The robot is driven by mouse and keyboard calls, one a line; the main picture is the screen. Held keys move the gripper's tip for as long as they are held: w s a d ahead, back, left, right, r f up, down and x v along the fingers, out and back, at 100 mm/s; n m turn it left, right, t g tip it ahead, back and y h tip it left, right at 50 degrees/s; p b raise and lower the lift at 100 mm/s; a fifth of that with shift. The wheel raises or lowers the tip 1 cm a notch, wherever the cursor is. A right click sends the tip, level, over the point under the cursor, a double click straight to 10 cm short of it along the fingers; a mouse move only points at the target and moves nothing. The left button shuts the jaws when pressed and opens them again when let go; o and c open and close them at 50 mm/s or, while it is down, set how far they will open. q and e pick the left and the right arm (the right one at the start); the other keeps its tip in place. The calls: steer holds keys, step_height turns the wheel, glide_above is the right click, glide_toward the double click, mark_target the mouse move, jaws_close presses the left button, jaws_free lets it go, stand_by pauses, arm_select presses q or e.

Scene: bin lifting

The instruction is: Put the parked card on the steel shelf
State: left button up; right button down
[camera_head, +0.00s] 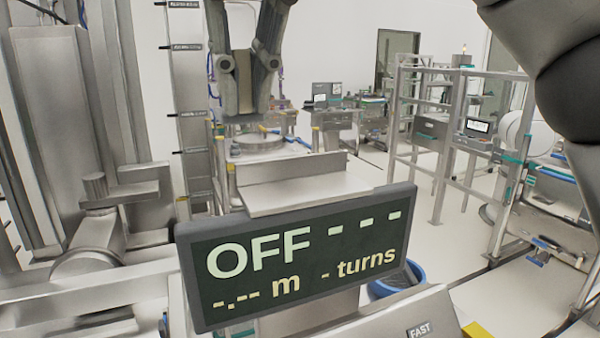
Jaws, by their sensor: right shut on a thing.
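The steel shelf (305,194) is a small bare ledge with a raised back plate, just above the dark display panel. My right gripper (246,108) hangs from the top, pointing down, above and slightly left of the shelf in the picture. It is shut on a thin brownish-tan piece that I take to be the card (243,76), of which only a narrow upright strip shows between the fingers. The rest of it is hidden. The card appears apart from the shelf. My left gripper is not in view.
The display panel (295,250) reads OFF and stands in front of the shelf. Steel columns and pipework (80,120) fill the left. A blue bin (397,280) is partly hidden behind the panel. Steel railings (445,140) stand to the right, with open floor near them.

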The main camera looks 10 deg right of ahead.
steer(key=w+d+f+p, duration=0.1)
steer(key=w+d+f, duration=0.1)
steer(key=d, duration=0.1)
steer(key=w+d+f, duration=0.3)
steer(key=w+d+f+p, duration=0.1)
steer(key=w+d+f, duration=0.1)
steer(key=d+f, duration=0.1)
steer(key=shift+w+p, duration=0.3)
steer(key=shift+w, duration=0.05)
steer(key=f, duration=0.3)
steer(key=shift+w+d+f+p, duration=0.3)
steer(key=shift+w+d+p, duration=0.05)
steer(key=shift+d+p, duration=0.05)
steer(key=shift+f, duration=0.5)
steer(key=shift+s+a, duration=0.1)
steer(key=c, duration=1.9)
jaws_free()
steer(key=shift+f, duration=0.1)
steer(key=o, duration=0.4)
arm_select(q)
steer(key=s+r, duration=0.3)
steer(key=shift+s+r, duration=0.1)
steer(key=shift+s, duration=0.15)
arm_select(e)
steer(key=shift+o, duration=0.2)
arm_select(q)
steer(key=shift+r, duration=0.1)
